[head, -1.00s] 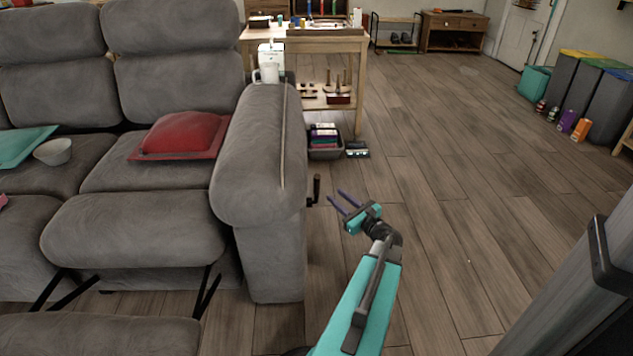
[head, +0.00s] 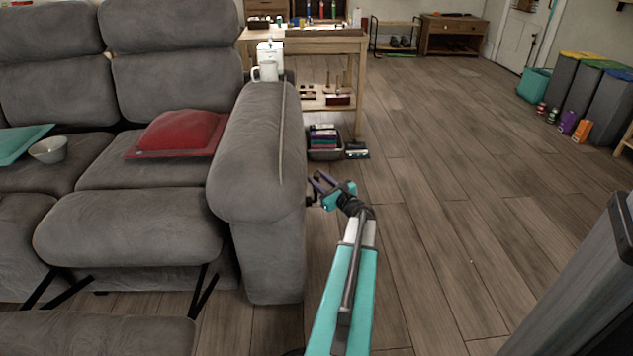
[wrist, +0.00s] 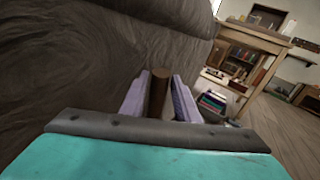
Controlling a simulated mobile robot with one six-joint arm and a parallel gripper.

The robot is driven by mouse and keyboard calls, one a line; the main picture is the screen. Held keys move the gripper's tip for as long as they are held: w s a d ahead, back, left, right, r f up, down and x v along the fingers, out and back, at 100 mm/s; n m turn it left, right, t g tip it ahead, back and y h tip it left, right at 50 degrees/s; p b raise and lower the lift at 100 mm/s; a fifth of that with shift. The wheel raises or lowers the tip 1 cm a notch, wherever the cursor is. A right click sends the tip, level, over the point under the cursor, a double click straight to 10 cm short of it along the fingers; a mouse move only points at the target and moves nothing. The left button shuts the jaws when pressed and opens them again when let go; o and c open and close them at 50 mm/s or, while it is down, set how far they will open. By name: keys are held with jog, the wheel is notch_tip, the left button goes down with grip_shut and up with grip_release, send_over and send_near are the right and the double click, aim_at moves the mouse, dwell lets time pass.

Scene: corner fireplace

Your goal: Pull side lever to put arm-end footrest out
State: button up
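The grey sofa (head: 262,150) fills the left of the head view. The side lever (head: 311,200) is on the outer side of its right arm; little of it shows there behind my gripper (head: 322,183). In the wrist view the lever's brown handle (wrist: 158,92) stands between the two purple fingers of my gripper (wrist: 160,88). The fingers are around the handle, and a narrow gap shows on the right side, so the gripper looks open. The arm-end footrest (head: 130,228) is raised in front of its seat, on black struts.
Another grey padded panel (head: 100,334) lies at the bottom left. A white mug (head: 265,72) and a carton (head: 270,52) stand behind the sofa arm's far end.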

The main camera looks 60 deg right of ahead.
jog(key=shift+w+d, duration=0.1)
jog(key=shift+w, duration=0.25)
grip_shut()
jog(key=shift+s, duration=0.1)
